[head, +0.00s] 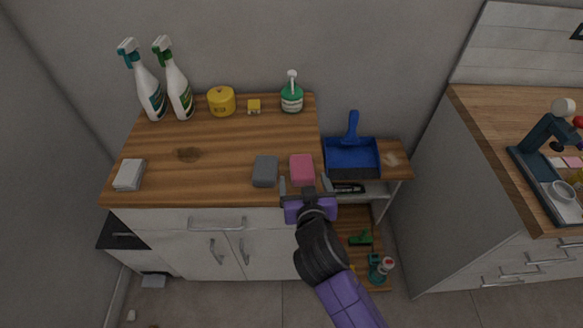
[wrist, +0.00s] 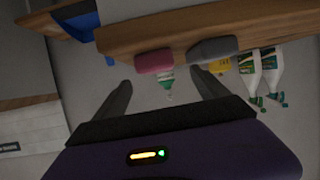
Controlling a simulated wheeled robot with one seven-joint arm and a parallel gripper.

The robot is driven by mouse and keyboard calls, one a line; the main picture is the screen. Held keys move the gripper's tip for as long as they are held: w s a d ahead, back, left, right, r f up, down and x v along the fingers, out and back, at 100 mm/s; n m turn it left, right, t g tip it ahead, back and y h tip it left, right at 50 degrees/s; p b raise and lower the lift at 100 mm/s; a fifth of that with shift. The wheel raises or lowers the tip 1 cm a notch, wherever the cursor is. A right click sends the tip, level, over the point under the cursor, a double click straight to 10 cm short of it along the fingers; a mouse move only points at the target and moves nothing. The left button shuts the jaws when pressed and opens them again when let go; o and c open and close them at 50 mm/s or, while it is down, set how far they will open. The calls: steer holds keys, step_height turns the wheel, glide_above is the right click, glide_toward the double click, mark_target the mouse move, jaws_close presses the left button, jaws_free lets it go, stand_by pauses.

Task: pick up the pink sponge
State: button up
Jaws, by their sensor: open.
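The pink sponge (head: 302,170) lies on the wooden counter (head: 225,150) near its front right edge. It also shows in the wrist view (wrist: 154,62), ahead of my gripper and between the lines of its fingers. My gripper (head: 306,184) is open and empty, just in front of the sponge at the counter's front edge. In the wrist view its two dark fingers (wrist: 160,92) are spread apart. From these frames I cannot tell whether a finger touches the sponge.
A grey sponge (head: 265,171) lies close left of the pink one. A white block (head: 130,174) is at the far left. Two spray bottles (head: 178,87), a yellow pot (head: 221,101) and a green soap bottle (head: 291,95) stand at the back. A blue dustpan (head: 351,157) is right.

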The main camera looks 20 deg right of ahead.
mark_target(302, 168)
steer(key=x, duration=0.2)
steer(key=shift+w+d, duration=0.1)
steer(key=shift+w, duration=0.15)
steer(key=p+x, duration=0.1)
steer(key=x, duration=0.3)
steer(key=shift+d+r+p, duration=0.15)
steer(key=shift+d+p, duration=0.05)
steer(key=shift+p, duration=0.15)
steer(key=shift+w+d+f, duration=0.15)
steer(key=shift+w+f, duration=0.15)
steer(key=shift+w, duration=0.15)
steer(key=shift+c, duration=0.2)
steer(key=c, duration=1.4)
steer(key=shift+o, duration=0.2)
